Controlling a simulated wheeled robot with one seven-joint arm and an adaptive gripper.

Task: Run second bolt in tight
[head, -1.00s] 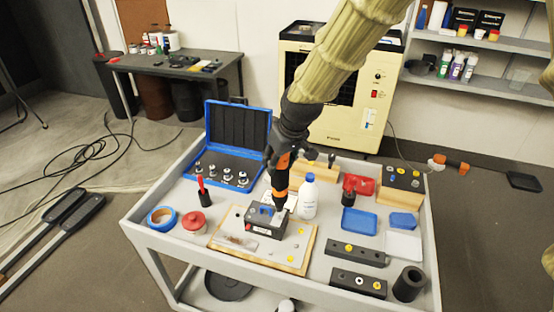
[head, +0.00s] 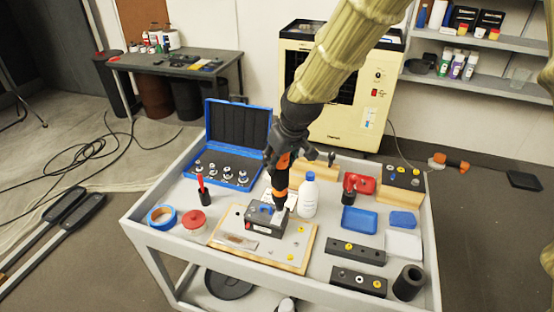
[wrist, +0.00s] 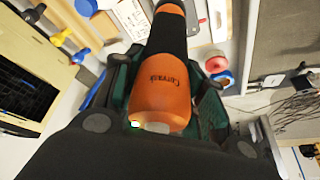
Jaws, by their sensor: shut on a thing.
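My gripper (head: 282,152) is shut on an orange and black power screwdriver (head: 280,181), held upright. In the wrist view the screwdriver (wrist: 163,95) fills the space between the fingers. Its lower end is at the top of a dark box-shaped unit (head: 262,226) on a light board (head: 290,254) with a wooden edge. The tip and any bolt under it are too small or hidden to make out, so I cannot tell whether they touch.
A white bottle (head: 308,197) stands just right of the screwdriver. An open blue case (head: 229,182) with several metal parts is behind left. A red tin (head: 194,222) and blue tape (head: 161,217) lie left. Dark bolt blocks (head: 356,252) and blue trays (head: 360,220) are right.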

